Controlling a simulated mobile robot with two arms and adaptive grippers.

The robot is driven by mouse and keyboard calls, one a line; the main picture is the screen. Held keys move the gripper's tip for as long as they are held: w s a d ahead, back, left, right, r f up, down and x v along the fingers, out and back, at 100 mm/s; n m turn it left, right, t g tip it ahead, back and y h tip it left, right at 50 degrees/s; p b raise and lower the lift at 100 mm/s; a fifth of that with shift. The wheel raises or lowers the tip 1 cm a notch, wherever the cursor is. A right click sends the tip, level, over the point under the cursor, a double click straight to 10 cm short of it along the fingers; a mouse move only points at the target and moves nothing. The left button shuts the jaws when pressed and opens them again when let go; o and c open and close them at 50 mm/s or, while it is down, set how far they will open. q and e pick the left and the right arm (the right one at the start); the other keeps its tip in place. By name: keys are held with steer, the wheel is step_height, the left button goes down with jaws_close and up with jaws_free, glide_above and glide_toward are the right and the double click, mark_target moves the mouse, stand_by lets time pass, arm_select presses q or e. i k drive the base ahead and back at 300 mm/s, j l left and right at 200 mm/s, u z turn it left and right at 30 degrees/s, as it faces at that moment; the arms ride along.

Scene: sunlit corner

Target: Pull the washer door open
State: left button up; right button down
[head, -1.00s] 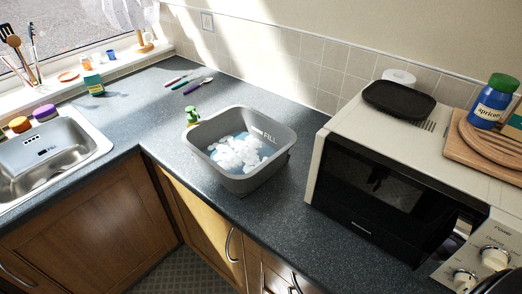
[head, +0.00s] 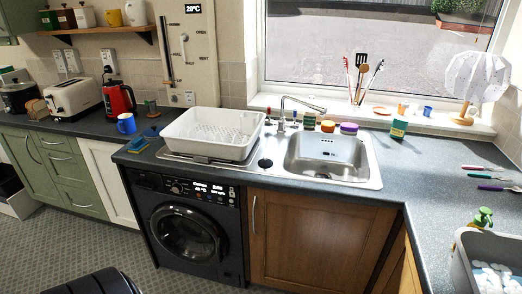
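The washer (head: 223,262) is a dark front-loader built in under the counter, left of the wooden cupboard. Its round door (head: 187,232) has a dark glass window with a lighter ring and looks closed, flush with the front. A control panel with a dial and lit display runs along the washer's top edge. Neither of my grippers is in view.
A white dish rack (head: 212,133) stands on the counter above the washer, beside the steel sink (head: 328,156). A wooden cupboard (head: 315,238) is right of the washer, a white cupboard (head: 107,182) left. The tiled floor (head: 75,243) before the washer looks mostly clear.

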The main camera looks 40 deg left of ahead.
mark_target(188, 233)
steer(key=u, duration=2.1)
